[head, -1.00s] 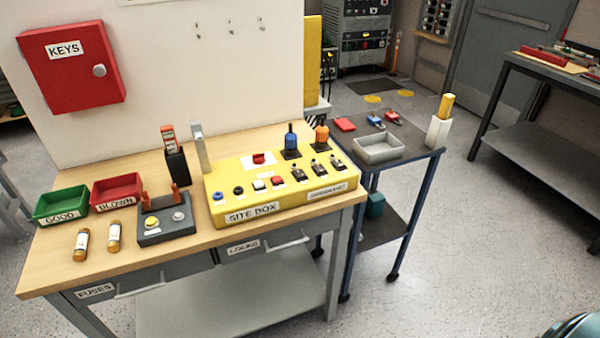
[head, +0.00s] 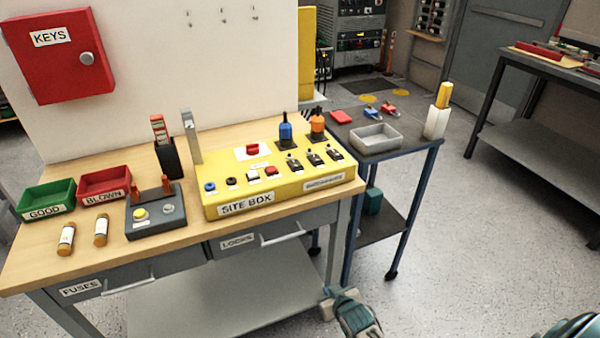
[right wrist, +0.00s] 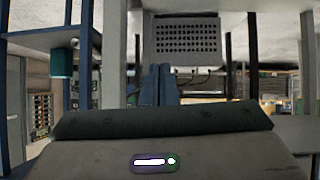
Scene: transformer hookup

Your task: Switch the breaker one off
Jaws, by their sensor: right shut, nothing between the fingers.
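The yellow site box (head: 222,185) stands on the wooden workbench. Three small black breaker switches sit in a row on its right part: a left one (head: 293,165), a middle one (head: 314,158) and a right one (head: 334,154). Their numbers and lever positions are too small to tell. My right gripper (head: 330,297) is low in front of the bench, below the box and well apart from it. Its two blue fingers (right wrist: 157,85) are together and empty in the right wrist view. My left gripper is not in view.
Blue (head: 285,134) and orange (head: 317,124) handles stand behind the breakers. Buttons and a red switch (head: 252,149) are to their left. The bench front with the locks drawer (head: 262,238) lies above my gripper. A cart (head: 425,148) with a grey tray stands right; open floor lies beyond.

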